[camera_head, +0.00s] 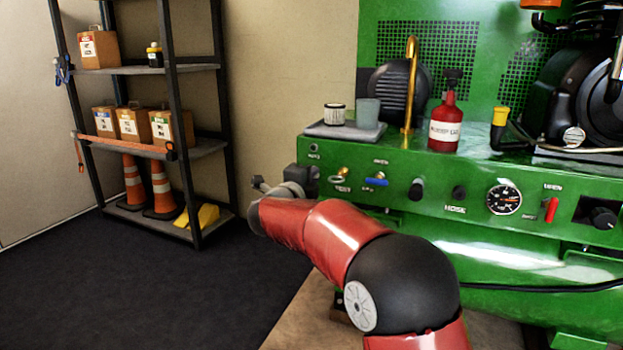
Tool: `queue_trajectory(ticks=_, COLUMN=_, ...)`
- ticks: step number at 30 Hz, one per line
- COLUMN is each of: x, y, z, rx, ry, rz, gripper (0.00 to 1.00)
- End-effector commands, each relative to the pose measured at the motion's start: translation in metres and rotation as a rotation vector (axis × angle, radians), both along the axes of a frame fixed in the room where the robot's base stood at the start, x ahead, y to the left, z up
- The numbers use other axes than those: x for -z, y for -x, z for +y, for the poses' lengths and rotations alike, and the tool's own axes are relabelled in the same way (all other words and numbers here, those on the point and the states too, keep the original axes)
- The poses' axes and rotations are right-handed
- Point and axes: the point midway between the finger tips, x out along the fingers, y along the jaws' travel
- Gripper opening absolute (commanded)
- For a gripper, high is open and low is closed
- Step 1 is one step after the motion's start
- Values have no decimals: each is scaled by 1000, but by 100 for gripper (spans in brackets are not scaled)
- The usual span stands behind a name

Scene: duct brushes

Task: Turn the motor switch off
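The green machine's front panel (400,200) carries several controls, and its small labels are mostly too blurred to read. I cannot tell for sure which control is the motor switch. A black knob (603,218) sits in a dark recess at the far right, and a red lever (551,209) stands left of it. Another dark control (312,174) is at the panel's left end. My gripper (262,185) is near that left end, partly hidden behind my red wrist. Its fingers are too small and covered to show whether they are open, and contact with the panel is unclear.
A gauge (504,200), a blue-handled valve (376,181) and black knobs line the panel. A red bottle (445,125), a yellow-topped item (500,118), a grey tray (335,131) and a brass pipe (410,85) stand above. A shelf rack (190,150) stands left; dark floor between is clear.

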Motion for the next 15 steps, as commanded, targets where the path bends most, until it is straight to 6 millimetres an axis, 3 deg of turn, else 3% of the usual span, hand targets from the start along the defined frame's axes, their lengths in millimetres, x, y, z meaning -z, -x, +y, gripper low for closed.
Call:
queue_trajectory(ticks=1, x=2, y=0, z=1, rx=-1, ry=-2, rz=3, gripper=17)
queue_trajectory(ticks=5, x=2, y=0, z=1, rx=-1, ry=-1, rz=3, gripper=34)
queue_trajectory(ticks=15, x=0, y=4, z=2, rx=-2, ry=0, rz=1, gripper=34)
